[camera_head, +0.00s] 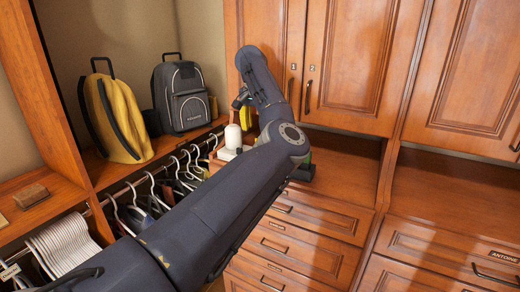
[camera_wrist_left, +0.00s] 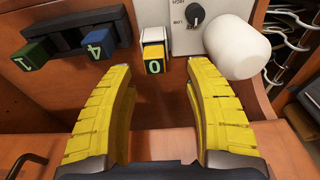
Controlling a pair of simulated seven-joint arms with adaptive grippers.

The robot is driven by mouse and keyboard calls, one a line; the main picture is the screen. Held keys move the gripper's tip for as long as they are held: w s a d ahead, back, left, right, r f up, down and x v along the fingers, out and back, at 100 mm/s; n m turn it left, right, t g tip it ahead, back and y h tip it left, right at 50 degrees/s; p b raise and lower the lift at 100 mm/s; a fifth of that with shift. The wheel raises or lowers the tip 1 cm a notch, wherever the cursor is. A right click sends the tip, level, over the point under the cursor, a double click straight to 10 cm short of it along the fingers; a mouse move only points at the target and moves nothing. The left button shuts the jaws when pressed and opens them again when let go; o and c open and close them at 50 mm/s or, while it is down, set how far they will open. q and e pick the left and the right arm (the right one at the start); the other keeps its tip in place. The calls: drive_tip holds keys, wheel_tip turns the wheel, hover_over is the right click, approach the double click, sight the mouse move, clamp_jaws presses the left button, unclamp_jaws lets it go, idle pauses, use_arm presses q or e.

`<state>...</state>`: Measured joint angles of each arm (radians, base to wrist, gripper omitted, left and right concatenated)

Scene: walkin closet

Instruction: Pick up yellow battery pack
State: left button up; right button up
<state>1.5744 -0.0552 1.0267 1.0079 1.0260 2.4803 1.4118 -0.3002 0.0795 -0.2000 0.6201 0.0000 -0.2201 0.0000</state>
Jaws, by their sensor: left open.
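The yellow battery pack (camera_wrist_left: 153,57) is a small block with a yellow face, a white top part and a dark "0" label, upright on the wooden surface in the left wrist view. My left gripper (camera_wrist_left: 157,76) is open, with its two yellow fingers apart. The pack appears between and just beyond the fingertips, with no visible contact. In the head view my left gripper (camera_head: 246,115) is partly hidden by my own arm, and I cannot make out the yellow pack there.
A black holder (camera_wrist_left: 70,41) with a blue "4" pack (camera_wrist_left: 97,43) and a green "1" pack (camera_wrist_left: 32,55) is left of the yellow pack. A grey panel with a knob (camera_wrist_left: 195,17) and a white rounded object (camera_wrist_left: 237,50) are close on the right. Hanging clothes are beyond.

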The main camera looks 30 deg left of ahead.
use_arm(q)
drive_tip(key=shift+w+d+f, duration=0.1)
drive_tip(key=shift+w+f, duration=0.05)
drive_tip(key=shift+f, duration=0.75)
drive_tip(key=shift+w+d+f, duration=0.1)
drive_tip(key=shift+d+f, duration=0.05)
drive_tip(key=shift+f, duration=0.7)
drive_tip(key=shift+w+d+f, duration=0.1)
drive_tip(key=shift+w+f, duration=0.05)
drive_tip(key=shift+f, duration=0.75)
clamp_jaws()
